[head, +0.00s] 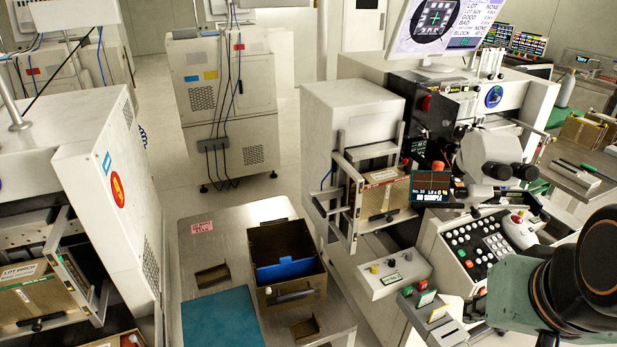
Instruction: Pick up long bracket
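I cannot pick out a long bracket for certain. On the steel table (232,228) stands an open dark brown box (291,287) with a front handle and a blue piece (288,269) inside. Two small brown, shallow tray-like parts lie on the same table, one (213,276) left of the box and one (305,329) in front of it. My teal and black arm fills the lower right. My gripper is not in view.
A teal mat (219,321) lies at the table's front left. White machines stand on both sides of the table, with a control panel (486,250) and a button box (393,272) to its right. A pink label (202,227) marks the table's back left, where the surface is clear.

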